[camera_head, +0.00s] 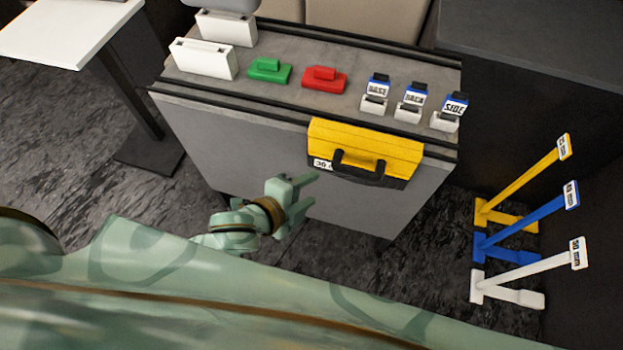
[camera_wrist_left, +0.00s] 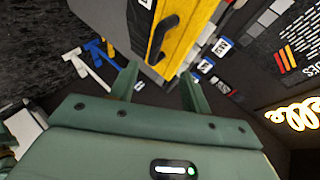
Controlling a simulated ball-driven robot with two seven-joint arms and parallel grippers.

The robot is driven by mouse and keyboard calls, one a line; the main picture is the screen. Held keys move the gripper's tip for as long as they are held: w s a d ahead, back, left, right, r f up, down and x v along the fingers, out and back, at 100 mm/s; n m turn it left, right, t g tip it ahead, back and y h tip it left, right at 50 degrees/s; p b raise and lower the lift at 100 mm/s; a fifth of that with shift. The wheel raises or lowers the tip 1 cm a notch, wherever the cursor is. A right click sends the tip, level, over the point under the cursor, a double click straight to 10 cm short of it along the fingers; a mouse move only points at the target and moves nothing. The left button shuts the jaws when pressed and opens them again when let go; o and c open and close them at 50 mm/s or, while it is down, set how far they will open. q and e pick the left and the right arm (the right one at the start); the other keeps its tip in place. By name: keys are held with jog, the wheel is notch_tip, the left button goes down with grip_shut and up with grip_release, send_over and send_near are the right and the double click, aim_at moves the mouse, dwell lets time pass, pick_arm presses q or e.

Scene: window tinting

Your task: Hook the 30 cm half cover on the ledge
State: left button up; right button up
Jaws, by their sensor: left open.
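The yellow half cover (camera_head: 365,149) hangs over the front edge of the grey bench, with a black handle and a white label partly reading 30 on its front. It also shows in the left wrist view (camera_wrist_left: 190,30), with its black handle near the fingers. The ledge (camera_head: 240,108) is the dark rail along the bench's front edge. My left gripper (camera_head: 305,192) is open and empty, below and left of the cover's handle and apart from it. In the left wrist view its fingers (camera_wrist_left: 158,88) are spread. My right gripper does not show.
On the bench top stand white boxes (camera_head: 204,59), a green block (camera_head: 269,70), a red block (camera_head: 324,79) and small holders with blue-edged labels (camera_head: 411,102). Yellow, blue and white stands (camera_head: 508,272) are at the right. A white table (camera_head: 60,30) is at the upper left.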

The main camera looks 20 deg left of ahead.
aim_at(342, 173)
pick_arm(q)
jog(key=b+x, duration=0.2)
jog(key=x, duration=0.5)
jog(key=b+x, duration=0.3)
jog(key=x, duration=0.5)
jog(key=shift+a+f, duration=0.2)
jog(key=shift+f, duration=0.15)
jog(key=shift+w+d+f, duration=0.25)
jog(key=shift+w, duration=0.15)
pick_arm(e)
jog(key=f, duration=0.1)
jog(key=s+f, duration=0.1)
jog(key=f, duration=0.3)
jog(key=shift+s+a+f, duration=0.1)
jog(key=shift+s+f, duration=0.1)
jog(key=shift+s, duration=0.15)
pick_arm(q)
grip_shut()
jog(key=shift+r+p, duration=1.35)
jog(key=shift+r, duration=0.15)
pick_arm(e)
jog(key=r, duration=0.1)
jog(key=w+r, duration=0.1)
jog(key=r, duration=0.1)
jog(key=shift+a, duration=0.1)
